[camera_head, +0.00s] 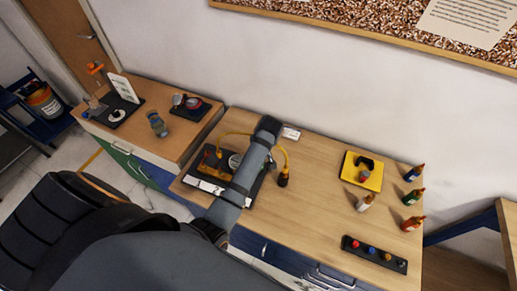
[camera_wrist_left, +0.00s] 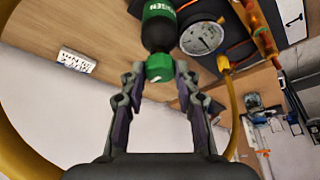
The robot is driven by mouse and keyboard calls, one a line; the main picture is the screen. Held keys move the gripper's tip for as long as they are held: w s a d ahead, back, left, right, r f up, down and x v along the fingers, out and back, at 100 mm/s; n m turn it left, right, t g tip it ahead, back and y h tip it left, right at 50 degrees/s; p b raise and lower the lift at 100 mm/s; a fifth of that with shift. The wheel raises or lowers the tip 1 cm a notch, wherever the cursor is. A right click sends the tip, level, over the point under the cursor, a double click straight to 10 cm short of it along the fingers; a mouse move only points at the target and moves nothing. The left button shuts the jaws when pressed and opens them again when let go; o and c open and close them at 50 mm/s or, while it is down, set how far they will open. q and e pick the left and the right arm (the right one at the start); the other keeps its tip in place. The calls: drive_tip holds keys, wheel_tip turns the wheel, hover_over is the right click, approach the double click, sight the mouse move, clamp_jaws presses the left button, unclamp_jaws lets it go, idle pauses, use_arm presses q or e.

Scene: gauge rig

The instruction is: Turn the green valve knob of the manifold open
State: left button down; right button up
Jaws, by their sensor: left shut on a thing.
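In the left wrist view, the green valve knob (camera_wrist_left: 159,68) is at the top centre, at the end of a dark cylinder with a green label (camera_wrist_left: 159,28). My left gripper (camera_wrist_left: 160,72) has a finger on each side of the knob and is shut on it. In the head view, my left arm lies across the dark manifold board (camera_head: 208,186) on the wooden table and hides the knob and the gripper. The white-dialled gauge (camera_wrist_left: 203,38) is just right of the knob in the wrist view. My right gripper is not in view.
A yellow hose (camera_head: 284,154) loops close to my arm. A white label (camera_head: 291,133) lies behind it. To the right are a yellow tray (camera_head: 349,186), several small bottles (camera_head: 412,197) and a dark rack (camera_head: 350,244).

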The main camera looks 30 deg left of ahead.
use_arm(q)
drive_tip(key=shift+n, duration=0.4)
drive_tip(key=c, duration=1)
unclamp_jaws()
wheel_tip(320, 180, up, 10)
